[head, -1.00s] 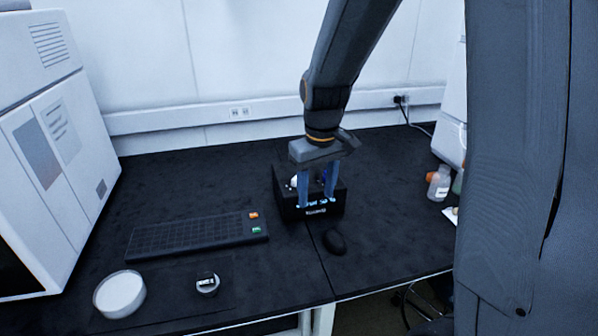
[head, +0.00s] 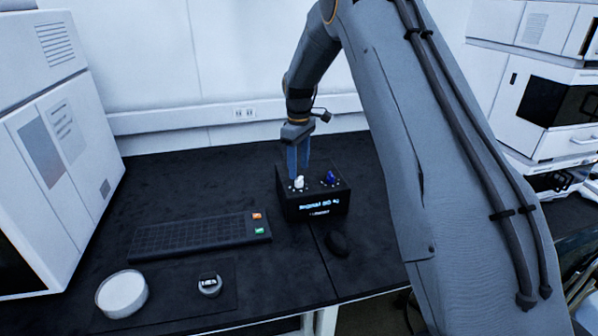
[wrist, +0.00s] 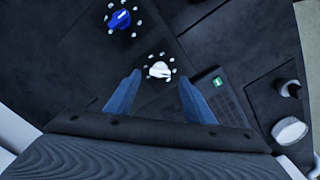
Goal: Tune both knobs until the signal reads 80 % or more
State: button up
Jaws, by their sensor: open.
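The black control box (head: 290,207) stands on the bench with two knobs on its top. The white knob (head: 299,183) is on the left and the blue knob (head: 330,177) on the right. Its front display (head: 318,205) shows "Signal" and a blurred two-digit percentage, perhaps 80 or 90. My gripper (head: 298,168) is open, its blue fingers pointing down just behind the white knob in the head view. In the wrist view the white knob (wrist: 159,70) shows between the fingertips, with no clear contact; the blue knob (wrist: 118,19) is outside them.
A black keyboard (head: 190,236) lies left of the box, and a dark mouse (head: 337,243) in front of it. A white round dish (head: 122,294) and a small grey round item (head: 209,285) are at front left. A large white instrument (head: 60,150) stands at left.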

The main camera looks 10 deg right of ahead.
aim_at(299, 178)
jog(key=shift+f+p, duration=0.35)
jog(key=shift+f, duration=1.25)
jog(key=c, duration=1)
jog(key=shift+c, duration=0.2)
jog(key=shift+m, duration=0.3)
jog(key=m+b, duration=0.1)
jog(key=m, duration=0.2)
jog(key=m+b, duration=0.1)
jog(key=m, duration=0.4)
jog(key=shift+b, duration=0.3)
jog(key=shift+m, duration=0.3)
